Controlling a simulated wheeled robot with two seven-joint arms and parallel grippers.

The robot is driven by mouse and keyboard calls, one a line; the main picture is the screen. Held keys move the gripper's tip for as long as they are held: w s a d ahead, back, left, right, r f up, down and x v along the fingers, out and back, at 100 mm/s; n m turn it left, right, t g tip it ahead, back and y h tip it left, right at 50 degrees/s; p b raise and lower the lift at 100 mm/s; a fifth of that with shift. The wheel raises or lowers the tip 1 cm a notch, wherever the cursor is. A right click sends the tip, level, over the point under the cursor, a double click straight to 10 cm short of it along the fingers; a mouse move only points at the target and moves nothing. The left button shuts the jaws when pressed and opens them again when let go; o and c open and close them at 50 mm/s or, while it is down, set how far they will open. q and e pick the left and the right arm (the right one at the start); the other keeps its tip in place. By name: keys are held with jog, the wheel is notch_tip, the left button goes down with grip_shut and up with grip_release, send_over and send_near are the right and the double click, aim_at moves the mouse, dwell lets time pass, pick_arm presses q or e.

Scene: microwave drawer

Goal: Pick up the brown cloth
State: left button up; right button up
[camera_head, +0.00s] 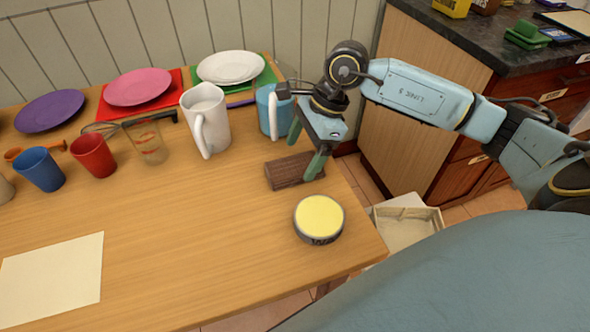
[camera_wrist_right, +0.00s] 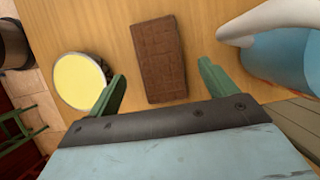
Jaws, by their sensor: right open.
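The brown cloth (camera_head: 290,171) is a dark brown folded block lying on the wooden table near its right edge. In the right wrist view the brown cloth (camera_wrist_right: 161,58) lies ahead of and between the two green fingers. My right gripper (camera_head: 307,159) is open just above the cloth in the head view, and it also shows in the right wrist view (camera_wrist_right: 162,88). Its fingers appear spread on either side of the cloth, and I see no contact. The left gripper is not in view.
A yellow-topped round tin (camera_head: 319,217) stands close to the cloth. A blue mug (camera_head: 271,108) and a white pitcher (camera_head: 207,118) stand behind it. A dark-topped counter (camera_head: 480,45) stands at right.

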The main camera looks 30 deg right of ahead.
aim_at(296, 164)
jog(key=x, duration=0.3)
jog(key=shift+f+b, duration=0.15)
jog(key=shift+b, duration=0.15)
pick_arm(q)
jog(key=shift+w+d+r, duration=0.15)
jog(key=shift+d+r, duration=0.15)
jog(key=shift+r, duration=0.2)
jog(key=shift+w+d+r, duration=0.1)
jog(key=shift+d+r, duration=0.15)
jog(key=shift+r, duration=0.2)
pick_arm(e)
jog(key=shift+c, duration=0.4)
jog(key=c, duration=1)
jog(key=shift+r, duration=0.45)
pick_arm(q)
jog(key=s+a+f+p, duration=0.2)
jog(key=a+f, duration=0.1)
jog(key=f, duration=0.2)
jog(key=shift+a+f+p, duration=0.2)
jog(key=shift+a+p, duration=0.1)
pick_arm(e)
notch_tip(296, 164, up, 9)
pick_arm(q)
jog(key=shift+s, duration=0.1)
pick_arm(e)
jog(key=shift+r, duration=0.15)
